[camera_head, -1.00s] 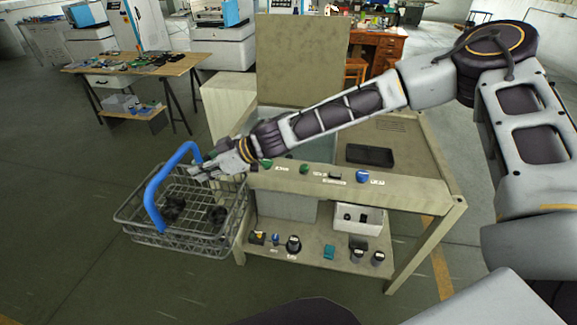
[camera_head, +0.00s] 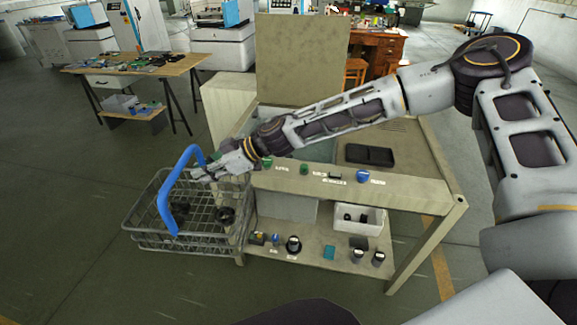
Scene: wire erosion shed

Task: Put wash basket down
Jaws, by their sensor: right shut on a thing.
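The wash basket (camera_head: 150,241) is a grey wire basket with a blue arched handle (camera_head: 163,192). It hangs left of the workbench, with its right side close to the bench's front left leg. Dark round parts (camera_head: 225,215) lie inside it. My right gripper (camera_head: 203,173) is at the upper right part of the blue handle and is shut on it. The fingertips are partly hidden against the handle. I cannot tell whether the basket's underside touches anything. My left gripper is not in view.
The beige workbench (camera_head: 420,190) has a black tray (camera_head: 370,154) on top and knobs along its front edge. Its lower shelf (camera_head: 320,248) holds a white box (camera_head: 358,219) and several small parts. A wooden table (camera_head: 135,66) stands at the back left. The floor at left is clear.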

